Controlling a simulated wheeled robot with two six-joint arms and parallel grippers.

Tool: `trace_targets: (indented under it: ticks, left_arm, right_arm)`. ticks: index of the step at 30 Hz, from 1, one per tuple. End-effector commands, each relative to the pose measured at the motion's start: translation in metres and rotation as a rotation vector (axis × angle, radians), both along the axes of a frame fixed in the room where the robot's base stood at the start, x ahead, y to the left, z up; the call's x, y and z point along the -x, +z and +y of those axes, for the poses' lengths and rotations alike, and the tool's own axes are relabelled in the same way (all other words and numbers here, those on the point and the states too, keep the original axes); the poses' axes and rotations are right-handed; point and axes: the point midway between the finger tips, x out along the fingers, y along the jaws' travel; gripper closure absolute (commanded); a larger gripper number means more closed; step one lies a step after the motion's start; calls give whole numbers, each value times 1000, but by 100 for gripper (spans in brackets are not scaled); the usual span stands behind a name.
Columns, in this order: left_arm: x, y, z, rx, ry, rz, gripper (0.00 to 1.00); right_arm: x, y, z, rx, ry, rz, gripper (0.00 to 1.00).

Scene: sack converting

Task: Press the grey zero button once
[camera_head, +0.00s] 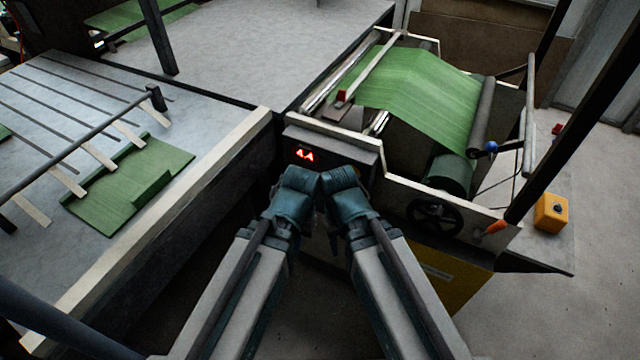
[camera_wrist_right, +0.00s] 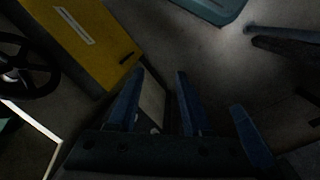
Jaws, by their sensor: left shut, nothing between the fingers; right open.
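The control box (camera_head: 335,145) with a red lit digit display (camera_head: 304,155) is on the front of the machine, at the centre of the head view. I cannot make out the grey zero button; my grippers cover the lower front of the box. My left gripper (camera_head: 300,178) is shut and empty, just below the display. My right gripper (camera_head: 340,178) is open and empty, close beside it at the box's lower right. In the right wrist view my right gripper (camera_wrist_right: 160,78) shows blue fingers spread apart. Contact with the box cannot be told.
A green web (camera_head: 425,85) runs over the machine's rollers. A black handwheel (camera_head: 435,216), an orange handle (camera_head: 497,226) and a yellow panel (camera_head: 450,285) are to the right. An orange box with a black button (camera_head: 552,212) stands further right. A slatted table (camera_head: 215,125) lies left.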

Motion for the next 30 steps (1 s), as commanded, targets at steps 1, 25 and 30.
trace_targets:
  ticks: [1,25,30]
  left_arm:
    - [0,0,0,0,0,0,100]
    - [0,0,0,0,0,0,100]
    - [0,0,0,0,0,0,100]
  right_arm:
    - [0,0,0,0,0,0,59]
    - [0,0,0,0,0,0,100]
    - [0,0,0,0,0,0,100]
